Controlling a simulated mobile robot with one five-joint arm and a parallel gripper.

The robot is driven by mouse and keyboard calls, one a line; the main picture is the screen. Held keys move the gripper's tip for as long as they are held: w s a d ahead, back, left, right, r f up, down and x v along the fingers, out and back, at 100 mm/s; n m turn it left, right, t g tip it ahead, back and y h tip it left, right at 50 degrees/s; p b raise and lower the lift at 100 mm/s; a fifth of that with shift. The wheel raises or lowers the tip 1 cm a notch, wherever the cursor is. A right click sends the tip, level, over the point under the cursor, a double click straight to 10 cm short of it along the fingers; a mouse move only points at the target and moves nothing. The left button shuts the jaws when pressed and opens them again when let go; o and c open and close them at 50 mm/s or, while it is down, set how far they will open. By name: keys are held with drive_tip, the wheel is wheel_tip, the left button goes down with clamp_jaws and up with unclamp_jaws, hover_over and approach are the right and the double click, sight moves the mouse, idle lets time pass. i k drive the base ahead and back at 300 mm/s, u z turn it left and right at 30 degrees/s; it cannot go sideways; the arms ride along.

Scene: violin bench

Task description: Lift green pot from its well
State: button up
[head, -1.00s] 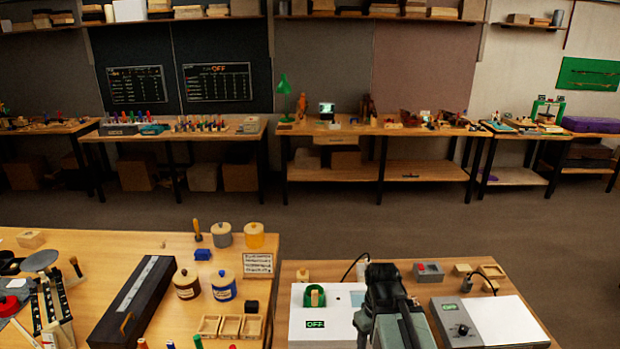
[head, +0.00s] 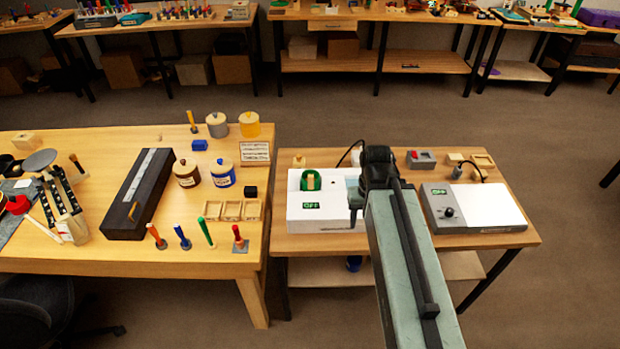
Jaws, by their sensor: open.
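The green pot (head: 310,174) sits in the top of a white box unit (head: 325,212) on the right-hand bench. A tan piece shows in the middle of the pot. The unit's small display reads OFF. My gripper (head: 354,214) hangs just right of the pot, over the right part of the unit, apart from the pot. It is open and looks empty. My arm hides the right end of the unit, and the fingertips are small and dark.
A grey and white unit (head: 474,207) with a knob stands right of my arm. The left bench holds jars, a long dark case (head: 139,195), small trays (head: 230,210) and several upright coloured tools. Floor shows behind both benches.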

sight(310, 177)
drive_tip(key=z, duration=1.35)
drive_tip(key=i, duration=0.75)
drive_tip(key=u, duration=4.2)
drive_tip(key=i, duration=1)
drive_tip(key=z, duration=0.05)
